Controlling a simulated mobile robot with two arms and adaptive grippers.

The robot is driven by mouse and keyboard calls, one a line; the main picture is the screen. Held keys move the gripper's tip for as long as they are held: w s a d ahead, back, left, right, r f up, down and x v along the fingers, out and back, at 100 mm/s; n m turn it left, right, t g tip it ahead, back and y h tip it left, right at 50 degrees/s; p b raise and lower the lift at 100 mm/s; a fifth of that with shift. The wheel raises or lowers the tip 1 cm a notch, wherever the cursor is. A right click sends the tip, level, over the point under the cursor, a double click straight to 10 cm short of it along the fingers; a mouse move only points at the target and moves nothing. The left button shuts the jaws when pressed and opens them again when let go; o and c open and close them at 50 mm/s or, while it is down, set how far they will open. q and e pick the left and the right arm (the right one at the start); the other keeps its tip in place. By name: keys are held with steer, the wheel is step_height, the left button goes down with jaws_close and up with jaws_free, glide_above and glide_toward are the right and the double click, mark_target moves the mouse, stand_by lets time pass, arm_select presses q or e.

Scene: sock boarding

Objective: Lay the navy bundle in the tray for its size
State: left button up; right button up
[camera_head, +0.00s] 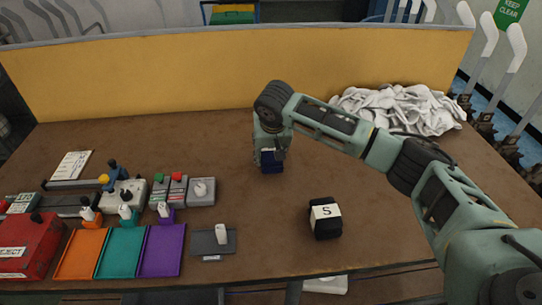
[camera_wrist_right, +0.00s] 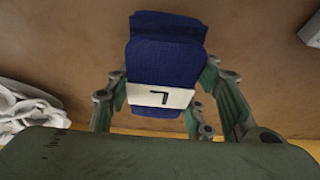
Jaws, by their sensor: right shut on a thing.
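The navy bundle (camera_wrist_right: 165,60) has a white band with a letter that reads as an upside-down L in the right wrist view. In the head view the navy bundle (camera_head: 271,161) hangs below my right gripper (camera_head: 270,150), over the middle of the brown table. My right gripper (camera_wrist_right: 155,105) is shut on it, with a finger on each side. I cannot tell whether its underside touches the table. An orange tray (camera_head: 80,254), a teal tray (camera_head: 121,252) and a purple tray (camera_head: 163,250) stand side by side at the front left. I cannot read size marks on them. My left gripper is out of view.
A black bundle (camera_head: 326,228) with a white S band sits front right of the navy one. A grey plate (camera_head: 203,242) with a white knob lies right of the trays. A red reject box (camera_head: 25,240) stands left. White socks (camera_head: 400,108) are heaped at the back right.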

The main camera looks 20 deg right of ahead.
steer(key=shift+f, duration=1.2)
steer(key=o, duration=1.4)
steer(key=shift+f, duration=0.15)
steer(key=shift+c, duration=0.2)
